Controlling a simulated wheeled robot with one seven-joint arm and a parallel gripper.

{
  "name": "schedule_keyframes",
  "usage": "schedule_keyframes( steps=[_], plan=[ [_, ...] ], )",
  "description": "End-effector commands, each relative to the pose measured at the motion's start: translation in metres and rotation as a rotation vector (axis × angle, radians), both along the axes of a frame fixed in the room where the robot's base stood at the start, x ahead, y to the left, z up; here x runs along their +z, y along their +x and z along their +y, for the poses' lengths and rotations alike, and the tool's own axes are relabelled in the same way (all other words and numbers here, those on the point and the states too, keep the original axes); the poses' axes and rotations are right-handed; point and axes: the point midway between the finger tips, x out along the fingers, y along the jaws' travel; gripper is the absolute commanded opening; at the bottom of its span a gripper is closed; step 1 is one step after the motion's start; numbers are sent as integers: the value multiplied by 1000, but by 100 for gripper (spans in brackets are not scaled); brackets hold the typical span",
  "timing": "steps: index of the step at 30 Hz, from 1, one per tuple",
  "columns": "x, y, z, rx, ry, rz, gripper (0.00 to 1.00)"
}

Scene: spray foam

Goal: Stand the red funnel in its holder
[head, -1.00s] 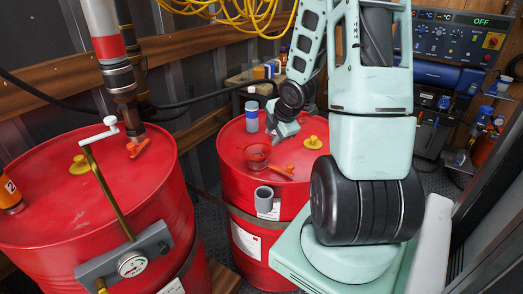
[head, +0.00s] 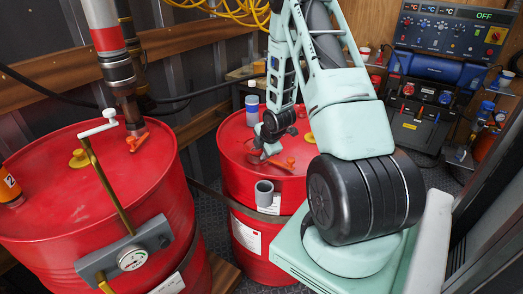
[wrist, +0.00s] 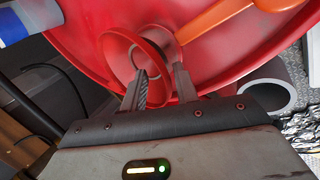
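The red funnel (wrist: 118,62) lies on the red drum top in the wrist view, its wide mouth tilted towards the camera. My gripper (wrist: 161,78) is open at the funnel's rim. One finger reaches in front of the mouth and the other is at its right side, with a gap between them. I cannot tell whether either finger touches it. In the head view my gripper (head: 263,157) is low over the drum and mostly hides the funnel. A grey open-topped tube (head: 264,192), apparently the holder, is on the drum's front side. It also shows in the wrist view (wrist: 287,84).
An orange valve handle (head: 281,164) lies on the drum (head: 229,185) close to my gripper, with a yellow cap (head: 311,138) nearby. A white-and-blue bottle (head: 252,110) stands behind my gripper. A second red drum (head: 60,230) with a crank pump is at the left.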

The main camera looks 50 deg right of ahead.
Motion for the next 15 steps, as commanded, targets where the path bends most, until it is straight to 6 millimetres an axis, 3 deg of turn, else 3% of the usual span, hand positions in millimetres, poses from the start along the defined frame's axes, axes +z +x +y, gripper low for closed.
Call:
schedule_keyframes(
  steps=[9, 12, 13, 15],
  plan=[
    [-2, 1, -1, 0, 0, -1, 30],
    [-2, 1, -1, 0, 0, -1, 5],
    [-2, 1, -1, 0, 0, -1, 0],
    [-2, 2, -1, 1, -1, -2, 0]
  ],
)
